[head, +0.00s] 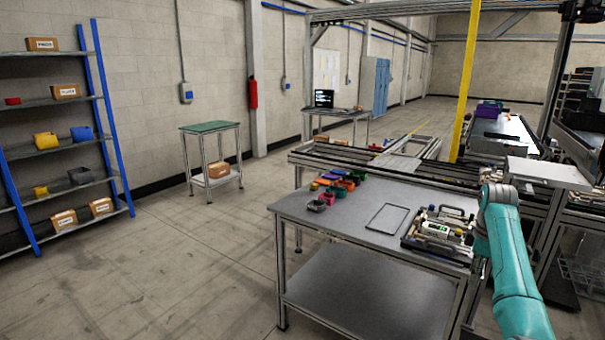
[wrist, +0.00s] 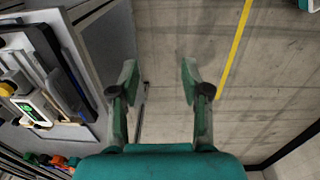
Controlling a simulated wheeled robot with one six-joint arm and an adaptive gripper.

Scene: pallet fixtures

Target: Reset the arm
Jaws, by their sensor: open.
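My arm (head: 507,255) is teal and stands at the right of the head view, beside the grey work table. My gripper (wrist: 160,85) shows in the wrist view with its two fingers apart and nothing between them. Bare concrete floor and a yellow stripe show beyond the fingertips. The gripper itself cannot be made out in the head view. A pallet fixture (head: 437,232) with a small lit display lies on the table's right end, close to the arm. It also shows at the left of the wrist view (wrist: 35,108), to one side of the fingers.
The work table (head: 345,222) holds a dark rectangular outline (head: 387,218) and several coloured parts (head: 335,183) at its back left. A conveyor frame (head: 380,162) runs behind it. A yellow post (head: 465,80) rises behind the arm. Open floor (head: 190,270) lies left of the table.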

